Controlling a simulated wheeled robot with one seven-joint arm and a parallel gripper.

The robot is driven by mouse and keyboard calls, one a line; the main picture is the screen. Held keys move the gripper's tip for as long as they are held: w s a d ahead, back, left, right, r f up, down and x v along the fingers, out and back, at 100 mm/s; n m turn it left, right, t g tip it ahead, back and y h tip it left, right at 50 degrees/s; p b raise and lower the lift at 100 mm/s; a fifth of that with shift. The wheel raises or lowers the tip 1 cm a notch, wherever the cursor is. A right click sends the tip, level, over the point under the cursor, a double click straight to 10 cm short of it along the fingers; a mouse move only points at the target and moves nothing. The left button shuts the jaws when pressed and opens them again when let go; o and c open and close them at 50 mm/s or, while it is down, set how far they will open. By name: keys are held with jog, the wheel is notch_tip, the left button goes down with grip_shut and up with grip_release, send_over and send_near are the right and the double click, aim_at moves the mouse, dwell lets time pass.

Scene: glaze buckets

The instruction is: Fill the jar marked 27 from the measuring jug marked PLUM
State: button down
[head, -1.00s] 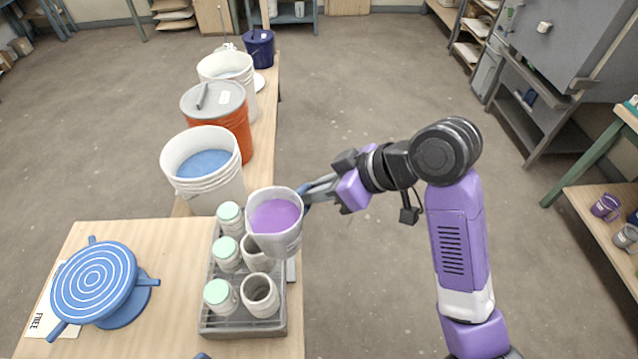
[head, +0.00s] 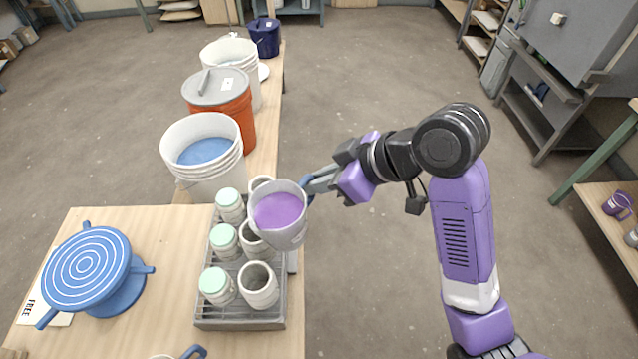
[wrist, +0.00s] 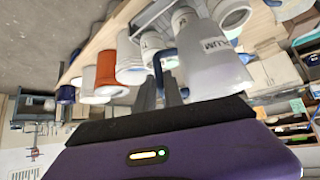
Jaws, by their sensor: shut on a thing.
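The measuring jug (head: 284,232) is a pale cup filled with purple glaze, held nearly upright. My gripper (head: 308,188) is shut on its blue handle from the right. In the wrist view the jug (wrist: 212,70) shows part of the lettering PLUM, with my fingers (wrist: 160,88) beside it. The jug hangs over the right side of a grey rack (head: 240,322). The rack's right column has open jars: a front one (head: 258,287), a middle one (head: 250,247) partly hidden by the jug, and a rear one (head: 262,181). I cannot read the number 27 on any jar.
Mint-lidded jars (head: 216,284) fill the rack's left column. A blue banding wheel (head: 88,268) stands at left by a FREE card (head: 36,308). A white bucket of blue glaze (head: 203,160) and an orange bucket (head: 240,110) stand behind.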

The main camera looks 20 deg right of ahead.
jog(key=r+n+t+h+b, duration=0.1)
jog(key=h+b, duration=0.1)
jog(key=shift+r+b, duration=0.1)
jog(key=shift+b, duration=0.2)
dwell(0.8)
